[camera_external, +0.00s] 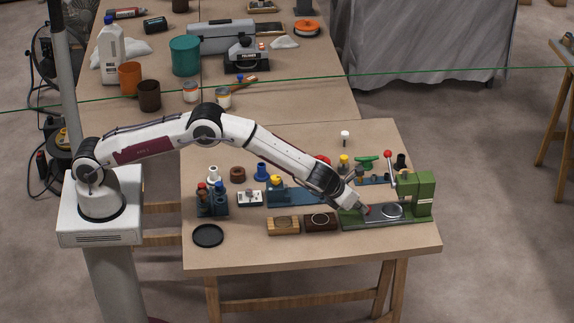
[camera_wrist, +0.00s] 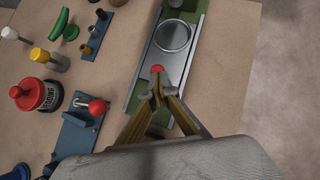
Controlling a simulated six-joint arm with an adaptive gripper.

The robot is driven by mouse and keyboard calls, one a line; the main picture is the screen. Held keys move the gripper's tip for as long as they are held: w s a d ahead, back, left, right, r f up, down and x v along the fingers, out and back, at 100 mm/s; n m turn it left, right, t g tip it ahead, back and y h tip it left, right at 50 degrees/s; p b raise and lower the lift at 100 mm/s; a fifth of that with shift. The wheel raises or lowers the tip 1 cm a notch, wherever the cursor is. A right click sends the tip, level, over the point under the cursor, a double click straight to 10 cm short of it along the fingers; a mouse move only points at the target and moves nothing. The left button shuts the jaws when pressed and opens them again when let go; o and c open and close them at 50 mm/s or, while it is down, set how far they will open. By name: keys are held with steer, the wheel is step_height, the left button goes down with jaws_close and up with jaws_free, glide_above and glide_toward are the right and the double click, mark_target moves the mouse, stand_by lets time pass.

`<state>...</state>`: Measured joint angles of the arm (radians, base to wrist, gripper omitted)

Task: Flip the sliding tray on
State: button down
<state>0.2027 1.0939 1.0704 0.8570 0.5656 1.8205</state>
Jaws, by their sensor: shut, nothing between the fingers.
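The sliding tray (camera_external: 383,217) is a flat grey metal plate with a round disc on it, lying along the green base of a press (camera_external: 420,187). The tray also shows in the wrist view (camera_wrist: 158,60), with a red knob (camera_wrist: 157,68) near its close end. My gripper (camera_external: 363,207) is low over the left end of the tray. In the wrist view my gripper (camera_wrist: 157,92) has its fingertips together, just short of the red knob. Nothing is between the fingers. I cannot tell whether the fingertips touch the knob.
A red-topped lever (camera_external: 388,155) stands up beside the press. A blue fixture (camera_external: 290,197) and several small items are left of the gripper. Two small blocks, one tan (camera_external: 283,226) and one dark (camera_external: 320,221), lie near the front. The front right table corner is clear.

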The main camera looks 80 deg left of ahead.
steer(key=shift+w, duration=1.1)
steer(key=shift+s+d, duration=0.1)
steer(key=shift+s, duration=0.1)
steer(key=shift+s+d+r, duration=0.2)
steer(key=shift+s+d, duration=0.25)
steer(key=shift+s, duration=0.4)
steer(key=shift+s+d+r, duration=0.15)
steer(key=shift+s+d, duration=0.25)
steer(key=shift+s, duration=0.4)
steer(key=v, duration=0.9)
steer(key=shift+s+r, duration=0.2)
steer(key=shift+r, duration=0.15)
steer(key=shift+d, duration=0.1)
